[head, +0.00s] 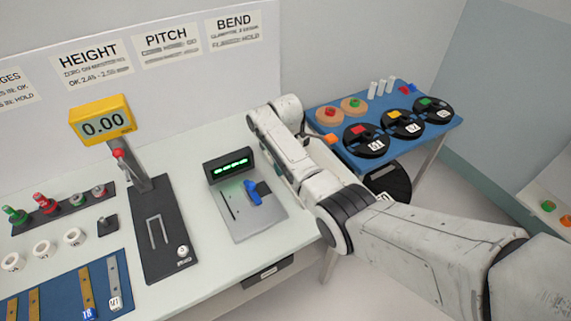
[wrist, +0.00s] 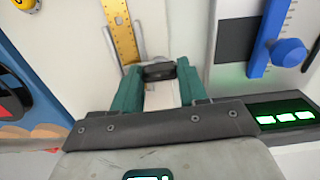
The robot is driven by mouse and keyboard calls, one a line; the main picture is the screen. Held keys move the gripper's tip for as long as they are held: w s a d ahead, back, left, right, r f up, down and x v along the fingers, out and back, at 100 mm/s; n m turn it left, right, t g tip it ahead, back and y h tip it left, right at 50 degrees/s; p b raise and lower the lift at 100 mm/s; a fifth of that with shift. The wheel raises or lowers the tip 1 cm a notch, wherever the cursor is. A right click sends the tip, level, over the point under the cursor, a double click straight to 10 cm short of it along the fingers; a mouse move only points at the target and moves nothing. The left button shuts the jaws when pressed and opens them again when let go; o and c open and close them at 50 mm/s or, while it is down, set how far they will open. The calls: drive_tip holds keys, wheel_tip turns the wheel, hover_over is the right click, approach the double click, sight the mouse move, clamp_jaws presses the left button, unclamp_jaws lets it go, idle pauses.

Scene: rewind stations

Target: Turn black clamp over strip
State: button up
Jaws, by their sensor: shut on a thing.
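In the wrist view, my gripper (wrist: 159,76) has its teal fingers closed on a small black clamp (wrist: 159,72). A yellow strip (wrist: 122,35) with dark marks lies just beyond the fingertips, beside a pale metal rail. I cannot tell whether the clamp touches the strip or lies over it. In the head view my own arm hides the gripper, the clamp and this strip.
A station with a blue lever (head: 252,192) and a green-lit display (head: 231,165) stands close by; the lever also shows in the wrist view (wrist: 286,50). A blue table (head: 438,122) with black reels stands at the back right. A yellow gauge (head: 103,121) reads 0.00.

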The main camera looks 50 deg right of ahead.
drive_tip(key=shift+w+m, duration=0.1)
drive_tip(key=shift+m, duration=0.3)
drive_tip(key=shift+r, duration=0.1)
drive_tip(key=o, duration=1.1)
drive_tip(key=shift+c, duration=0.2)
wheel_tip(320, 180, up, 11)
drive_tip(key=shift+b, duration=0.4)
drive_tip(key=shift+f, duration=0.2)
